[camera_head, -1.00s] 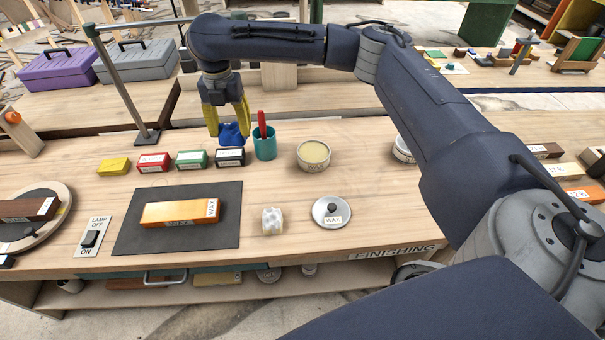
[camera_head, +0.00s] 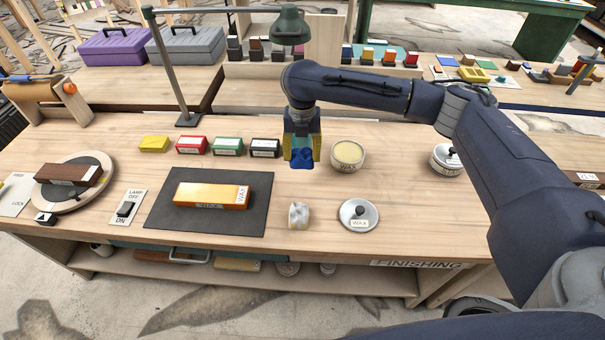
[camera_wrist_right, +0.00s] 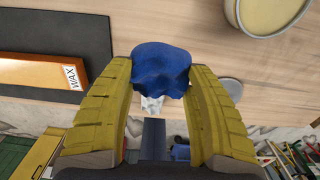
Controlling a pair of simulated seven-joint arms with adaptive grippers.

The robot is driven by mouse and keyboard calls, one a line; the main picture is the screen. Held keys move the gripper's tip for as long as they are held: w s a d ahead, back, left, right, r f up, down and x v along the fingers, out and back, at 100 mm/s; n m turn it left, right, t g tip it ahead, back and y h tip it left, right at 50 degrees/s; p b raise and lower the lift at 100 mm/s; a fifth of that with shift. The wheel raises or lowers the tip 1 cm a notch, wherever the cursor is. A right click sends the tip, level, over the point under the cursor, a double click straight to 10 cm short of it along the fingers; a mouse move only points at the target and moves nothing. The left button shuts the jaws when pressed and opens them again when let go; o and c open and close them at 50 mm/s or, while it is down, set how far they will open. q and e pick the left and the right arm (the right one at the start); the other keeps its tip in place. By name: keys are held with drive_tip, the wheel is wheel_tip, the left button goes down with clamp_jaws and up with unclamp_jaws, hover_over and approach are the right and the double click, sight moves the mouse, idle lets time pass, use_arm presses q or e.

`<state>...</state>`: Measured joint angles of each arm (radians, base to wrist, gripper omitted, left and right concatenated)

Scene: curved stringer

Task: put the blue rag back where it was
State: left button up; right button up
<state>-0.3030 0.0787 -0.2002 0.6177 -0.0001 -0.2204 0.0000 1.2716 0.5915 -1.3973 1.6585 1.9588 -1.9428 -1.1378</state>
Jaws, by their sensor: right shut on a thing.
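The blue rag (camera_head: 301,158) is a crumpled bundle between the yellow fingers of my right gripper (camera_head: 302,150). The gripper points down over the bench, behind the white roll (camera_head: 299,214) and left of the open wax tin (camera_head: 347,156). In the right wrist view the rag (camera_wrist_right: 161,70) is pinched between both fingertips (camera_wrist_right: 160,85), with the bench behind it. The rag's height above the bench is hard to tell. The teal cup with the red handle is hidden, seemingly behind the gripper. My left gripper is out of view.
Yellow, red, green and black boxes (camera_head: 228,146) stand in a row left of the gripper. An orange wax block (camera_head: 212,195) lies on a dark mat (camera_head: 165,222). A round wax lid (camera_head: 358,214) lies at front. Bare wood (camera_head: 420,210) is at right.

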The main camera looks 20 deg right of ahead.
drive_tip(key=shift+f, duration=4.65)
drive_tip(key=shift+f, duration=0.15)
drive_tip(key=o, duration=1)
wheel_tip(320, 180, up, 12)
drive_tip(key=shift+r, duration=0.15)
